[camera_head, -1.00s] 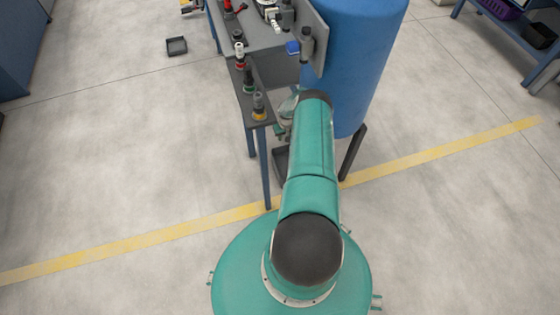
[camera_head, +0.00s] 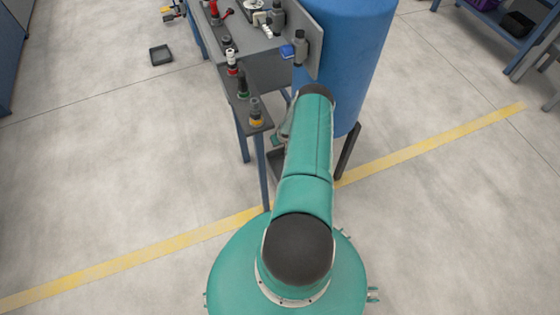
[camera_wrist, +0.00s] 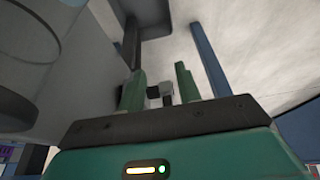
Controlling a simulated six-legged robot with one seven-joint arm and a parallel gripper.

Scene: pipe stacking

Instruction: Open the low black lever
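In the wrist view, the two green fingers of my gripper (camera_wrist: 160,87) stand apart with a gap between them. A small dark block with a grey part (camera_wrist: 160,92) shows in that gap, beyond the fingers. It may be the low black lever, but it is small and partly covered by the left finger, so I cannot tell, nor whether the fingers touch it. In the head view, my green arm reaches toward the lower front of the blue tank, and its own links hide my gripper. No low black lever can be made out there.
The grey bench (camera_head: 262,70) stands beside the blue tank (camera_head: 345,60). Several small fittings, one with a yellow base (camera_head: 256,112), stand on its narrow front shelf. Blue legs and a dark tank leg (camera_head: 347,152) are close to my arm. Open floor lies left and right.

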